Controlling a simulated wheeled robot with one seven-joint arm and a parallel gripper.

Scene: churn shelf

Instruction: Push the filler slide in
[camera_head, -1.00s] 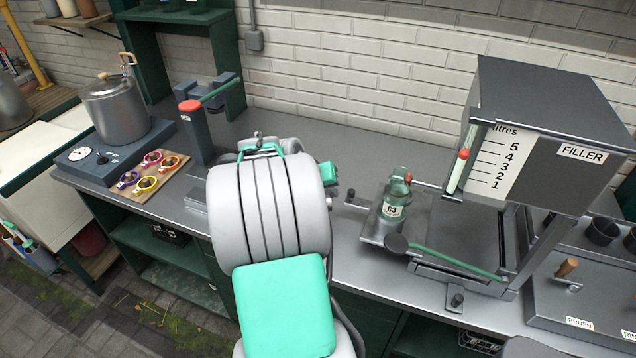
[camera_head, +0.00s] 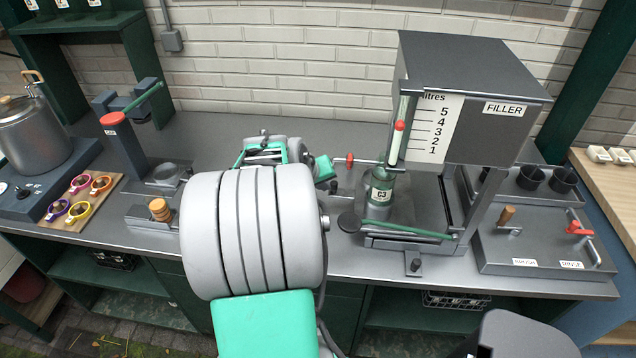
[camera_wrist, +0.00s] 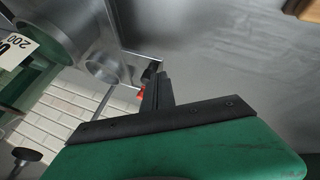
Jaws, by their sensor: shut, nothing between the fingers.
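The filler (camera_head: 475,110) is a dark box on a frame, with a litre scale and a red-marked gauge. Its slide carries a green bottle (camera_head: 380,190) labelled G3, upright beneath the filler's left side near the gauge. The slide's dark handle (camera_head: 334,186) sticks out to the left. The slide plate is largely hidden by the bottle and frame. My gripper (camera_head: 324,168) is left of the bottle, close to the handle; contact cannot be told. In the wrist view my gripper's dark fingers (camera_wrist: 158,92) are together and empty.
A green lever with a black disc (camera_head: 349,222) crosses the filler's front. A red-knobbed rod (camera_head: 350,160) is near my gripper. A brush and rinse station (camera_head: 540,250) stands right. A capper-like press (camera_head: 122,140) and a board of coloured rings (camera_head: 85,195) are left.

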